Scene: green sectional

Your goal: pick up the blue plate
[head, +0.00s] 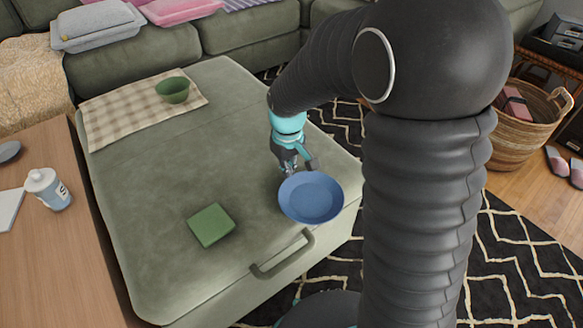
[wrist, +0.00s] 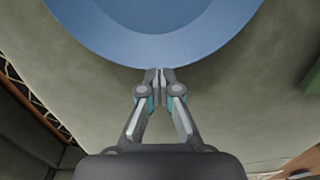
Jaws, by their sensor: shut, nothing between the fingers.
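The blue plate (head: 311,198) lies flat on the green ottoman (head: 150,190), near its front right corner. My gripper (head: 290,170) is just behind the plate's far left rim in the head view. In the wrist view my gripper (wrist: 160,72) is shut with its fingertips together and nothing between them. The tips appear at the rim of the plate (wrist: 155,25), which fills the top of that view. I cannot tell whether they touch it.
A green square block (head: 211,225) lies left of the plate. A green bowl (head: 173,90) stands on a checkered cloth (head: 120,115) at the back. A wooden table (head: 60,260) with a bottle (head: 48,188) is at left. A wicker basket (head: 520,130) stands right.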

